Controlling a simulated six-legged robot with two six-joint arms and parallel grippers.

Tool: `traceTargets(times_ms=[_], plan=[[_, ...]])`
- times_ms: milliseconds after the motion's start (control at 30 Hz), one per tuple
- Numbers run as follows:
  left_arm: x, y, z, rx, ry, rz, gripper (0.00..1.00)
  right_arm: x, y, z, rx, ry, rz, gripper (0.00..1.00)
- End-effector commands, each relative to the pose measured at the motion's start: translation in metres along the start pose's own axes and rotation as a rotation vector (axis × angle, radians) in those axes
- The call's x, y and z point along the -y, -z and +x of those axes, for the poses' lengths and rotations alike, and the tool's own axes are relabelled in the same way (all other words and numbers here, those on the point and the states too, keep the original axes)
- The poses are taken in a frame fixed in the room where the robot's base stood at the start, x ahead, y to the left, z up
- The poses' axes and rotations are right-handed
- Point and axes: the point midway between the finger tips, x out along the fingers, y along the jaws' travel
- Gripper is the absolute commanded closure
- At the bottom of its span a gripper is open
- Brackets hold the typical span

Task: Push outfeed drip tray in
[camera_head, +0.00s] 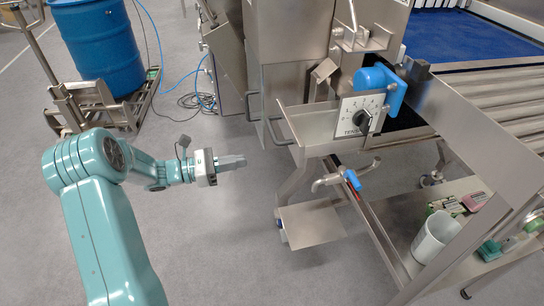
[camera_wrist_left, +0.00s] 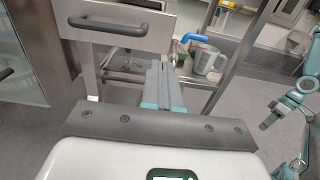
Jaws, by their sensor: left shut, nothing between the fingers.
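The outfeed drip tray (camera_head: 307,124) is a shallow steel tray that sticks out from the machine's front, with a bar handle on its front face. In the left wrist view its front panel (camera_wrist_left: 140,38) with the dark handle fills the upper left. My left gripper (camera_head: 243,160) is shut and empty, left of the tray and apart from it, pointing right. In the left wrist view its closed fingers (camera_wrist_left: 156,68) point toward the area just below the panel's right end.
A tension dial plate (camera_head: 358,116) stands beside the tray. Below are a tap with a blue lever (camera_head: 352,179) and a steel plate (camera_head: 312,224). A white jug (camera_head: 434,236) sits on the lower shelf. A blue drum (camera_head: 98,45) stands far left. The floor around my gripper is clear.

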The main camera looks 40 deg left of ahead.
Motion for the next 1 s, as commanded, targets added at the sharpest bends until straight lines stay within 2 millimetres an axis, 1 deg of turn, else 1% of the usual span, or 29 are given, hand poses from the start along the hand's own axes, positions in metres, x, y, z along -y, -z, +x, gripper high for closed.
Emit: traceTargets(times_ms=[167, 300, 500, 600, 700, 800, 1000], plan=[[0.004, 0.001, 0.029, 0.000, 0.002, -0.001, 1.00, -0.001, 0.000, 0.003, 0.000, 0.000, 0.000, 0.57], [0.006, 0.001, 0.060, -0.001, 0.004, -0.001, 1.00, -0.002, 0.000, 0.006, 0.000, 0.000, 0.000, 0.57], [0.006, 0.002, 0.102, -0.002, 0.005, -0.001, 1.00, -0.004, 0.000, 0.010, 0.000, 0.000, 0.000, 0.57], [0.005, 0.002, 0.117, -0.003, 0.004, 0.000, 1.00, -0.004, 0.000, 0.011, 0.000, 0.000, 0.000, 0.57], [0.004, 0.001, 0.127, -0.002, 0.004, 0.000, 1.00, -0.004, 0.000, 0.012, 0.000, 0.000, 0.000, 0.57], [0.003, 0.001, 0.133, -0.004, 0.003, 0.000, 1.00, -0.004, 0.000, 0.012, 0.000, 0.000, 0.000, 0.57], [0.002, 0.001, 0.135, -0.004, 0.003, 0.000, 1.00, -0.004, 0.000, 0.012, 0.000, 0.000, 0.000, 0.57]])
